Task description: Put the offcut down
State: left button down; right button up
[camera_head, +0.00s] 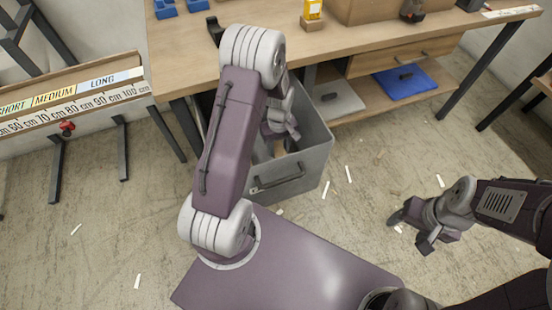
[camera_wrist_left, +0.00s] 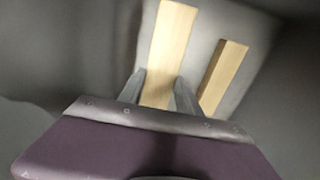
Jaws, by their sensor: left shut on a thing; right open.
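The offcut (camera_wrist_left: 172,40), a pale flat strip of wood, is between the two fingers of my left gripper (camera_wrist_left: 160,92) in the left wrist view. My left gripper is shut on it. In the head view my left gripper (camera_head: 284,132) is inside the opening of a grey bin (camera_head: 312,162), partly hidden by my own arm. A second pale wooden piece (camera_wrist_left: 223,76) lies to the right, against the bin's light grey inside. I cannot tell whether the held offcut touches the bin. My right gripper (camera_head: 412,232) is open and empty above the floor.
A wooden workbench (camera_head: 370,45) stands behind the bin, with a lower shelf bearing a blue lid (camera_head: 408,82) and a grey one (camera_head: 338,99). A length rack (camera_head: 75,93) marked SHORT, MEDIUM, LONG stands at left. White scraps litter the floor.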

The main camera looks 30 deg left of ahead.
aim_at(279, 155)
pick_arm(q)
notch_tip(279, 155, down, 5)
jog(key=b, duration=0.3)
jog(key=shift+f, duration=0.15)
jog(key=shift+r, duration=0.2)
jog(key=shift+f, duration=0.1)
jog(key=c, duration=0.8)
grip_release()
jog(key=shift+c, duration=0.2)
notch_tip(279, 155, up, 12)
jog(key=p, duration=0.7)
